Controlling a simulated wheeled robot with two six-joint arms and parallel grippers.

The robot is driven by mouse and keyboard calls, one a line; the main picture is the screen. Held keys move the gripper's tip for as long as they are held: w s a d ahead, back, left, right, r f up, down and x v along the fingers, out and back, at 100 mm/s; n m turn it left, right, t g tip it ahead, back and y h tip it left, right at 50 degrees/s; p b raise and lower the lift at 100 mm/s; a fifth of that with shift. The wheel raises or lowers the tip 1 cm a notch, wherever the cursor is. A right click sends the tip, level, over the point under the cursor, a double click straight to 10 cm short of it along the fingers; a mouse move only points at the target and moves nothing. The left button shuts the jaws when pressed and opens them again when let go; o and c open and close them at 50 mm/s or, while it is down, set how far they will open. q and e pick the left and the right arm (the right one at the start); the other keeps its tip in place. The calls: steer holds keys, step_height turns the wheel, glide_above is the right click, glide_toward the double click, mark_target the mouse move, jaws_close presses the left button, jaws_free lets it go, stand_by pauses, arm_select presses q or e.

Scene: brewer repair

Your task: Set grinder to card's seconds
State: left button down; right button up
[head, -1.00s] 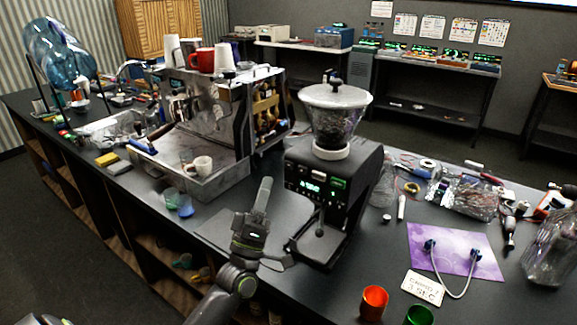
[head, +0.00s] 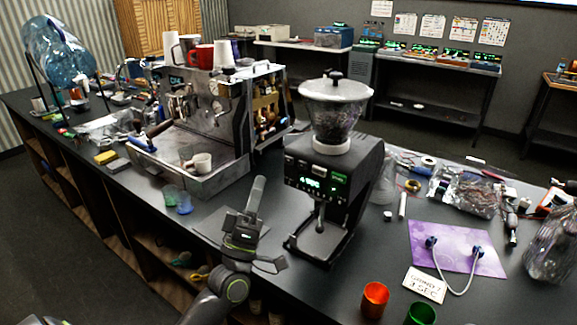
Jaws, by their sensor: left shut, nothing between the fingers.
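The black grinder (head: 335,190) stands upright on the dark counter, with a lidded clear hopper (head: 337,115) of dark beans on top. Its front panel has small buttons and a green lit display (head: 312,184); the digit looks like a 4, but it is small. The white card (head: 425,285) lies on the counter at the lower right; its handwriting seems to read "GRIND" and "3 SEC". My left gripper (head: 258,182) is shut and empty, in front and left of the grinder, apart from its panel. My right gripper is not in view.
The espresso machine (head: 205,125) stands left of the grinder, cups on top. An orange cup (head: 374,299) and a green cup (head: 420,314) stand near the front edge. A purple sheet (head: 455,246) with a cable and loose tools cover the right side.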

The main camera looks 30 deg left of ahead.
mark_target(289, 160)
arm_select(q)
steer(key=shift+s+h, duration=0.3)
steer(key=shift+s, duration=0.6)
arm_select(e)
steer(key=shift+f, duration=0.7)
arm_select(q)
steer(key=shift+w+b, duration=0.1)
steer(key=shift+b, duration=0.2)
